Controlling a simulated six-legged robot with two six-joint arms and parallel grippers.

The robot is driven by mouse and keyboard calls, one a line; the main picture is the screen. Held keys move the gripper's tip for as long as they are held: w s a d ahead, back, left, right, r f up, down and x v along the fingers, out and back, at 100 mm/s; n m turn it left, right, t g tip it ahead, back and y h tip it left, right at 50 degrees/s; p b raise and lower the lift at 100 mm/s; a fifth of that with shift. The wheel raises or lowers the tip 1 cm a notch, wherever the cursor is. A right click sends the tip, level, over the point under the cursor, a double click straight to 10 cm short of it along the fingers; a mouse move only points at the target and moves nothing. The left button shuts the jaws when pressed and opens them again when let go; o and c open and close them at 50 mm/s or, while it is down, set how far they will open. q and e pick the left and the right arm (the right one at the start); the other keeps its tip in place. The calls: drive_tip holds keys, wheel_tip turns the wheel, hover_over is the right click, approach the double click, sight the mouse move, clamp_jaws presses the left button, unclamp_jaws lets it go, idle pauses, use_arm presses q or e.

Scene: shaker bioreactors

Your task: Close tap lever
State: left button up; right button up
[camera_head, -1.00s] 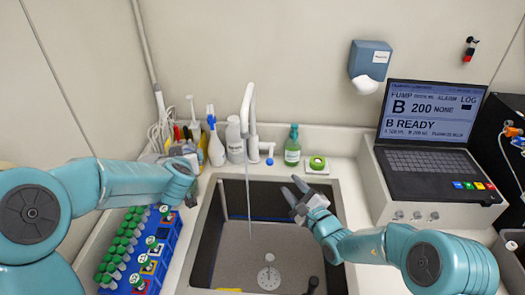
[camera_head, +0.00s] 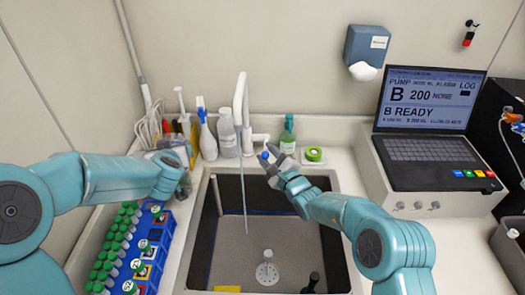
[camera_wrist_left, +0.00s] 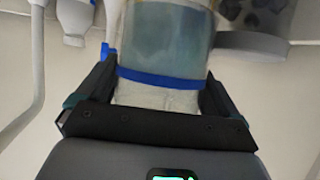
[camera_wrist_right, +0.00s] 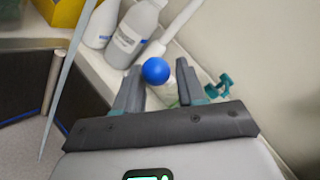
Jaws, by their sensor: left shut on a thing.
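The white tap (camera_head: 239,108) stands behind the sink, and a thin water stream (camera_head: 246,200) falls from its spout. Its lever ends in a blue knob (camera_head: 264,155). My right gripper (camera_head: 266,161) is open at the knob. In the right wrist view the blue knob (camera_wrist_right: 155,70) shows between the spread fingertips (camera_wrist_right: 160,80), close to the left finger; I cannot tell if they touch. My left gripper (camera_wrist_left: 160,95) is shut on a clear container (camera_wrist_left: 165,45) with a blue band, left of the sink. In the head view my left arm partly hides it.
The sink (camera_head: 215,262) lies in front of the tap. A green bottle (camera_head: 287,136) and a green tape roll (camera_head: 313,155) stand right of the lever. White bottles (camera_head: 228,134) stand to its left. A blue tube rack (camera_head: 161,243) is left of the sink, a laptop (camera_head: 430,150) right.

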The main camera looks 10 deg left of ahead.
use_arm(q)
drive_tip(key=shift+s+a+f, duration=0.15)
drive_tip(key=shift+s, duration=0.05)
use_arm(e)
drive_tip(key=shift+w+a+r, duration=0.1)
drive_tip(key=shift+w+a, duration=0.4)
drive_tip(key=shift+a, duration=0.3)
use_arm(q)
drive_tip(key=shift+w+f, duration=0.15)
drive_tip(key=shift+w, duration=0.1)
drive_tip(key=shift+s, duration=0.15)
use_arm(e)
drive_tip(key=shift+w+a, duration=0.3)
drive_tip(key=shift+w, duration=0.15)
drive_tip(key=shift+c, duration=1)
clamp_jaws()
use_arm(q)
drive_tip(key=shift+f+b, duration=0.35)
drive_tip(key=shift+b, duration=0.35)
drive_tip(key=shift+w+f, duration=0.15)
drive_tip(key=shift+w, duration=0.1)
drive_tip(key=shift+r, duration=0.2)
use_arm(e)
drive_tip(key=shift+w+r+m+g+h, duration=0.25)
drive_tip(key=shift+w+r+g, duration=0.1)
drive_tip(key=shift+r, duration=0.2)
drive_tip(key=shift+w+r+m+g+h, duration=0.25)
drive_tip(key=shift+w+r, duration=0.05)
drive_tip(key=shift+r, duration=0.25)
